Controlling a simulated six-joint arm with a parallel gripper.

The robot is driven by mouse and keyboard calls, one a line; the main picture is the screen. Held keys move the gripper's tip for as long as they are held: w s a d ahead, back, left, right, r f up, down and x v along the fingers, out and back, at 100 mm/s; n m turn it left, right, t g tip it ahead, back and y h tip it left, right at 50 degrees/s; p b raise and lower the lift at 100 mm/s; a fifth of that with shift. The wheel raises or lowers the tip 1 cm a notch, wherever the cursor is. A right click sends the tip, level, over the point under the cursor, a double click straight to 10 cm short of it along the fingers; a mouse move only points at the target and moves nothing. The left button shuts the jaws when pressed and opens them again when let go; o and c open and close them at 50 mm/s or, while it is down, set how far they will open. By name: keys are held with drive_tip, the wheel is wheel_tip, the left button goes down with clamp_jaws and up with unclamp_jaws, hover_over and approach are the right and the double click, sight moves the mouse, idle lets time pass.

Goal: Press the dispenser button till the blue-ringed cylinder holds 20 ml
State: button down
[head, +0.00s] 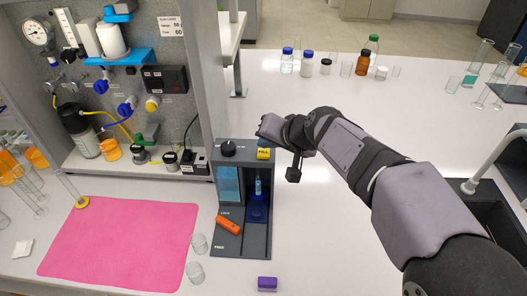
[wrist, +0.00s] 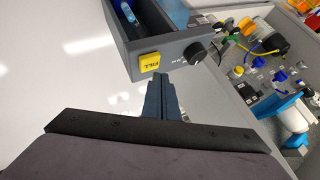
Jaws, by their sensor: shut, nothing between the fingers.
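The dark grey dispenser (head: 229,250) stands on the bench and carries a yellow button marked FILL (head: 263,153) on top at its right; the button also shows in the wrist view (wrist: 149,62). A narrow clear cylinder (head: 258,187) stands upright in the dispenser's right bay, with blue at its base and bluish liquid inside; its level is too small to read. Part of it shows in the wrist view (wrist: 127,12). My gripper (head: 266,128) is shut and empty, above and behind the button in the head view. In the wrist view its fingertips (wrist: 160,78) are close to the button; contact cannot be told.
A black knob (head: 228,148) sits left of the button. An orange lever (head: 228,225) is on the dispenser's front. A pink mat (head: 120,240), a yellow-ringed cylinder (head: 70,187) and beakers (head: 197,272) lie left. A purple block (head: 267,283) is in front. Bottles (head: 365,60) stand behind.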

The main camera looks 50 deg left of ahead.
sight(266, 155)
drive_tip(key=shift+f, duration=0.2)
drive_tip(key=shift+f+b, duration=0.25)
drive_tip(key=shift+b, duration=0.25)
drive_tip(key=shift+f+b, duration=0.6)
drive_tip(key=shift+f, duration=0.05)
idle(0.7)
drive_tip(key=shift+r, duration=0.15)
drive_tip(key=shift+r+p, duration=0.8)
drive_tip(key=shift+r, duration=0.15)
drive_tip(key=shift+r+p, duration=2.05)
drive_tip(key=shift+r, duration=0.45)
